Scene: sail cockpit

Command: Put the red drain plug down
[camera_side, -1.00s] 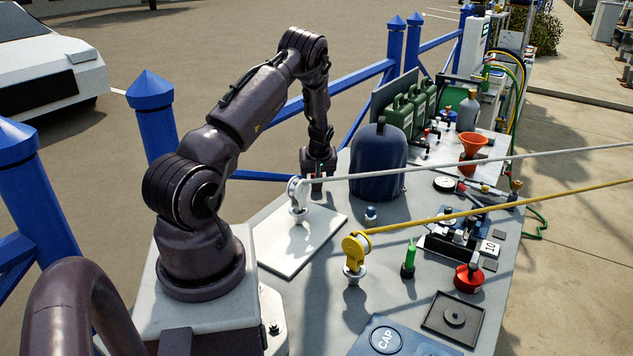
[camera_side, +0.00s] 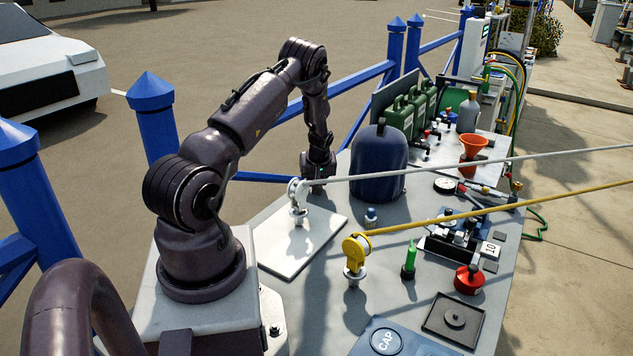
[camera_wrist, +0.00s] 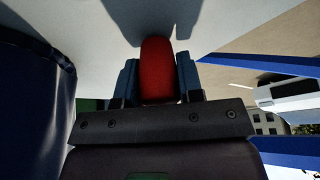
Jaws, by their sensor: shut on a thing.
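The red drain plug (camera_wrist: 157,68) shows in the wrist view as a rounded red body between the two fingers of my gripper (camera_wrist: 158,85). My gripper is shut on it. A pale grey surface lies beyond the plug, with a dark shadow close to its far end; I cannot tell whether they touch. In the side view my gripper (camera_side: 318,186) is low at the far edge of the grey worktop (camera_side: 330,300), left of the dark blue domed cover (camera_side: 379,165). The plug cannot be made out there.
A white pulley (camera_side: 298,200) on a white board (camera_side: 285,245) stands just in front of my gripper, with a pale rope running right. A yellow pulley (camera_side: 354,252) carries a yellow rope. A blue railing (camera_side: 262,177) is behind. Several small fittings fill the right side.

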